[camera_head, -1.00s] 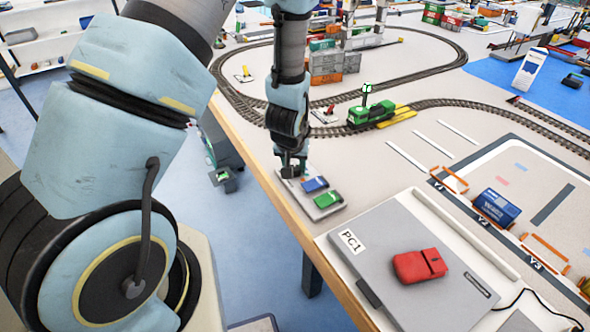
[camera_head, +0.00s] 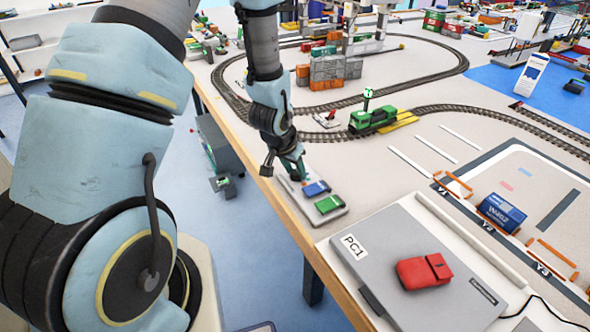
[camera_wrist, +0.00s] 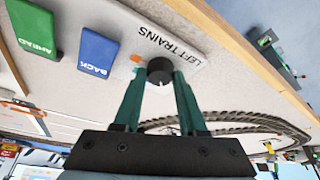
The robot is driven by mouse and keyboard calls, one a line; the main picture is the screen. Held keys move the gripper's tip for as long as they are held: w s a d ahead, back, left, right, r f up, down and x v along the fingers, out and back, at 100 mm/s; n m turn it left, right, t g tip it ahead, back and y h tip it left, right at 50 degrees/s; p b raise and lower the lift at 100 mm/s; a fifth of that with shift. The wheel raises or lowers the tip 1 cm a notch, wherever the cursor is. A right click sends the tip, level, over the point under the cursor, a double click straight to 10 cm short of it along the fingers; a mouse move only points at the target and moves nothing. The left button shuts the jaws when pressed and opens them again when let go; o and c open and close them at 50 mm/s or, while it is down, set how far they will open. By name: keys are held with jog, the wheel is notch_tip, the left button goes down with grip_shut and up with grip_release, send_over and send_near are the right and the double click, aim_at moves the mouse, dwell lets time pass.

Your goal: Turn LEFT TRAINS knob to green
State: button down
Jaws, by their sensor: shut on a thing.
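The LEFT TRAINS knob (camera_wrist: 160,71) is a small black round knob with a pale pointer mark, in the wrist view. My gripper (camera_wrist: 158,80) is shut on it, with one teal finger on each side. The LEFT TRAINS label (camera_wrist: 168,44) is just beyond the knob on a light panel. A small orange mark (camera_wrist: 136,59) shows beside the knob; no green mark is visible there. In the head view my gripper (camera_head: 296,172) is tilted at the far end of the control panel (camera_head: 340,213), and the knob is hidden.
A blue BACK button (camera_wrist: 97,54) and a green AHEAD button (camera_wrist: 31,26) stand on the same panel. The table edge (camera_head: 272,200) runs close by. A green locomotive (camera_head: 373,119) stands on the track beyond. A grey PC1 box (camera_head: 376,262) carries a red object (camera_head: 424,271).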

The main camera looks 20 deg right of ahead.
jog(key=shift+c, duration=2.3)
grip_release()
jog(key=v, duration=1)
jog(key=shift+r+b, duration=0.4)
jog(key=shift+s+a, duration=0.1)
